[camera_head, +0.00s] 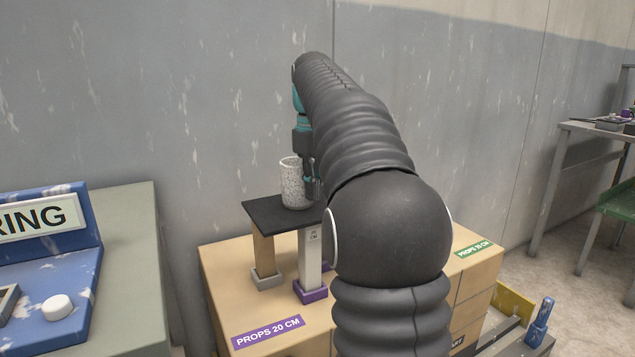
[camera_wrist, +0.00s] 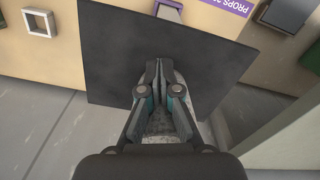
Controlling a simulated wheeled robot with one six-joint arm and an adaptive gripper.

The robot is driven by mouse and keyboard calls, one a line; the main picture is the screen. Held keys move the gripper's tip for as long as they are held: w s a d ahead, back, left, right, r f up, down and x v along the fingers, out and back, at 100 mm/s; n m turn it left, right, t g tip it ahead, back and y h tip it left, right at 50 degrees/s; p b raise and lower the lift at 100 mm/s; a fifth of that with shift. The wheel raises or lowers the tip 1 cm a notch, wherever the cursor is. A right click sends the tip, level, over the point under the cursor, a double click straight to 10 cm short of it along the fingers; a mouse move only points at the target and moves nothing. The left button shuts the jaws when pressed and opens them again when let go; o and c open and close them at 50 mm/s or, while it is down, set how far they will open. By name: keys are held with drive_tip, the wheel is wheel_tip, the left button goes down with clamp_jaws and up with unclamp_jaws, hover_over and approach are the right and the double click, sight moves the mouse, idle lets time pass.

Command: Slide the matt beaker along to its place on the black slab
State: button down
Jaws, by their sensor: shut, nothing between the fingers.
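A white, dark-speckled beaker (camera_head: 294,186) stands upright on the black slab (camera_head: 262,212). My gripper (camera_head: 311,184) points down just right of the beaker in the head view, its fingers shut and empty, low over the slab. I cannot tell whether they touch the beaker. In the wrist view the shut fingertips (camera_wrist: 158,66) lie over the slab (camera_wrist: 115,45), and part of the speckled beaker (camera_wrist: 160,122) shows between the finger links; the rest of it is hidden. My arm covers the slab's right part in the head view.
The slab rests on a wooden prop (camera_head: 263,250) and a pale prop with a purple foot (camera_head: 310,265), on a cardboard-coloured box (camera_head: 225,285). A grey wall is close behind. A green-grey cabinet (camera_head: 130,225) with a blue panel (camera_head: 85,262) stands left.

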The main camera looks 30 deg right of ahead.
drive_tip(key=shift+w+d, duration=0.1)
drive_tip(key=shift+w, duration=0.1)
drive_tip(key=shift+r, duration=0.2)
wheel_tip(320, 180, up, 7)
idle(0.7)
